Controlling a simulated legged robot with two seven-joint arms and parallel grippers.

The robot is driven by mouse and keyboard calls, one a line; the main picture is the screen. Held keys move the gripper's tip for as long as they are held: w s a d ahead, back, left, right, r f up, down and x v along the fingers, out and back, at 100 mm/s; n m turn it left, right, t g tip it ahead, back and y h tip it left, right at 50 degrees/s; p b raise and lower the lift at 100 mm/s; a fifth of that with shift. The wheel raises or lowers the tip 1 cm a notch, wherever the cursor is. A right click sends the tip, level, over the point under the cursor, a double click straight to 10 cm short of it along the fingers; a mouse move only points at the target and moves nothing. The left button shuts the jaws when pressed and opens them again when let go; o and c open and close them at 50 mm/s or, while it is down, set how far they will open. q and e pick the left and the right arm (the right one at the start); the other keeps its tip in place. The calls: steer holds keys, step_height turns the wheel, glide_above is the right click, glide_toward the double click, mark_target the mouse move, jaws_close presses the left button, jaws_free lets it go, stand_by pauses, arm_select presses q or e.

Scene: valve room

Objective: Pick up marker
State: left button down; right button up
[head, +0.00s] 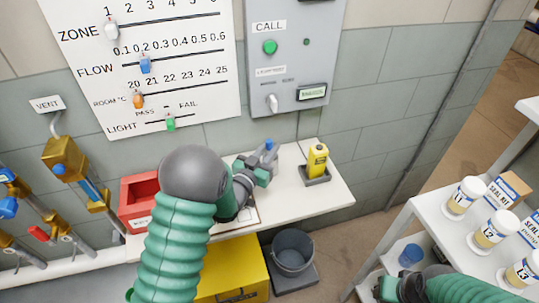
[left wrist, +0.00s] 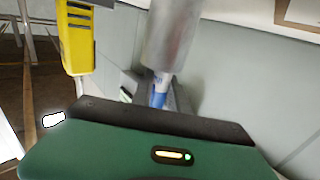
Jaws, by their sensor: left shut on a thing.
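My left gripper (head: 264,167) is above the white shelf, in front of the grey wall panel. It is shut on the marker (head: 268,145), of which a small blue part shows at the fingers. In the left wrist view the marker (left wrist: 160,90) shows as a blue and white piece beyond the dark edge of my green gripper body, below a grey cylindrical part. The rest of the marker is hidden. My right gripper (head: 390,289) is at the bottom right, near the white rack; its jaws are too unclear to read.
A yellow handheld device (head: 317,160) stands in a dark holder on the shelf (head: 335,190). A red bin (head: 139,194) is left of my arm. A yellow box (head: 235,270) and grey bucket (head: 293,252) are below. White jars (head: 466,197) stand on the right rack.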

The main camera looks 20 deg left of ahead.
arm_select(q)
steer(key=shift+d, duration=0.4)
arm_select(e)
steer(key=shift+d, duration=0.35)
arm_select(q)
steer(key=r, duration=0.2)
steer(key=r+p, duration=0.1)
steer(key=r, duration=0.4)
steer(key=shift+s+r, duration=0.2)
steer(key=shift+s, duration=0.1)
steer(key=s+d+p, duration=1.1)
steer(key=s, duration=0.5)
steer(key=shift+f, duration=0.2)
arm_select(e)
steer(key=w+v, duration=0.2)
steer(key=v, duration=1)
steer(key=shift+w+r, duration=0.3)
steer(key=shift+w, duration=0.05)
steer(key=shift+a, duration=0.15)
